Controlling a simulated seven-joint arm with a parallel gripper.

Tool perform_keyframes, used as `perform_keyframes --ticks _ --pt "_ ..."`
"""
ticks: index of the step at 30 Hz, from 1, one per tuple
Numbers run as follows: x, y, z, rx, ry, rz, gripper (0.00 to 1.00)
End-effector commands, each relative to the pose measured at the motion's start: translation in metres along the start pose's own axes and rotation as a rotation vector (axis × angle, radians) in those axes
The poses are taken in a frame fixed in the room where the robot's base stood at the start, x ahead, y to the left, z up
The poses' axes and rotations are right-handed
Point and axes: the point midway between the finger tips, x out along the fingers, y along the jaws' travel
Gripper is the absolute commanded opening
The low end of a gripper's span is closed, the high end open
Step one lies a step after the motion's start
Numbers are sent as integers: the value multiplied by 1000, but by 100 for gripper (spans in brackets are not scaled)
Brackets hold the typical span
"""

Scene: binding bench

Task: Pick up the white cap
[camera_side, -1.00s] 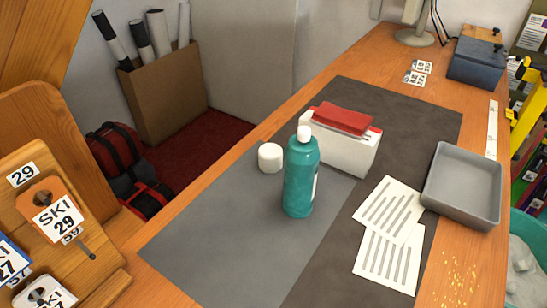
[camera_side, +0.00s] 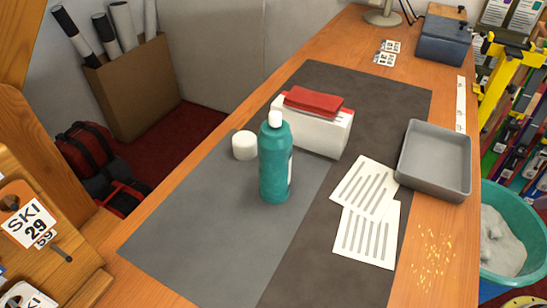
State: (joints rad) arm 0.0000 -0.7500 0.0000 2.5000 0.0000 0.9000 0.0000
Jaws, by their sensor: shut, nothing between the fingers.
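A white cap (camera_side: 245,145), short and round, sits on the grey mat (camera_side: 190,225), left of and behind a teal bottle (camera_side: 273,165). The bottle stands upright and has its own small white top. A narrow gap shows between the white cap and the bottle. My gripper is not in this view.
Printed sheets (camera_side: 366,230) and a grey tray (camera_side: 440,187) lie to the right. The mat's front left is clear. A teal tub (camera_side: 515,215) stands beyond the bench's right edge.

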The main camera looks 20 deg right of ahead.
Motion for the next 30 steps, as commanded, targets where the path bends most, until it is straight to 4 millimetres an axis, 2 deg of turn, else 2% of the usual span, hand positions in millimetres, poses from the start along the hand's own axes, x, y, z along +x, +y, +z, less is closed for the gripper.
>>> perform_keyframes --ticks 9,11,26,30 --pt "0 0 0 0 0 0 0" --pt "0 0 0 0 0 0 9" --pt "0 0 0 0 0 0 99" --pt "0 0 0 0 0 0 100"
